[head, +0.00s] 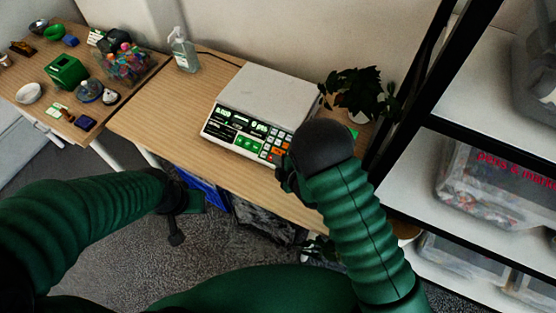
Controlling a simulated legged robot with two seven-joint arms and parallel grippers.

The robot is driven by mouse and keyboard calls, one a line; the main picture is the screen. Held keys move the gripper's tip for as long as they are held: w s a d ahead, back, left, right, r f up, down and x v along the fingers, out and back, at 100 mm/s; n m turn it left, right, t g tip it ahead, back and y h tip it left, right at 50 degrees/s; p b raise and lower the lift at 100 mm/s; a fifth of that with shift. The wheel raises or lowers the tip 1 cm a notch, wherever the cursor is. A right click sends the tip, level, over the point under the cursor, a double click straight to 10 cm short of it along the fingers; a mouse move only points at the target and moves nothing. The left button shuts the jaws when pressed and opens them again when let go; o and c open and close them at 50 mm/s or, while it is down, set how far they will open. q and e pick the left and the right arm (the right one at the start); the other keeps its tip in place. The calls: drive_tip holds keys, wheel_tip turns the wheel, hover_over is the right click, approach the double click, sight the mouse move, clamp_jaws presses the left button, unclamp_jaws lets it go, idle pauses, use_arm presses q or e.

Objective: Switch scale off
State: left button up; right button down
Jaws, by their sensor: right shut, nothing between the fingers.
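A white scale (268,92) stands on the wooden desk. Its dark front panel carries lit green digits and several green, orange and white keys. My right gripper (284,178) is at the right end of the key panel, at the desk's front edge. It is shut and empty, and my dark wrist hides the panel's right end. I cannot tell whether it touches the scale. My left gripper (176,236) hangs low in front of the desk, away from the scale, small and dark, and its jaws do not show clearly.
A potted plant (360,92) stands close right of the scale. A sanitizer bottle (184,50) stands at the back left of the desk (150,115). A second table (25,75) holds many small items. A black-framed shelf (420,165) with clear bins is at the right.

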idle(0.5)
drive_tip(key=shift+w+d+f+b, duration=0.1)
drive_tip(key=shift+f+b, duration=0.2)
drive_tip(key=shift+f, duration=0.05)
drive_tip(key=shift+w+d+f+b, duration=0.1)
drive_tip(key=shift+w+f+b, duration=0.05)
drive_tip(key=shift+f+b, duration=0.25)
idle(0.5)
drive_tip(key=shift+r, duration=0.15)
drive_tip(key=shift+s+r+p, duration=0.3)
drive_tip(key=shift+r+p, duration=0.3)
drive_tip(key=shift+r, duration=0.05)
drive_tip(key=shift+a, duration=0.2)
drive_tip(key=shift+s+a+r+p, duration=0.1)
drive_tip(key=shift+r+p, duration=0.45)
drive_tip(key=shift+r, duration=0.05)
drive_tip(key=r, duration=0.1)
drive_tip(key=s+r+p, duration=0.1)
drive_tip(key=r+p, duration=0.1)
drive_tip(key=shift+s+a+r, duration=0.2)
drive_tip(key=shift+s+a, duration=0.1)
drive_tip(key=shift+a, duration=0.1)
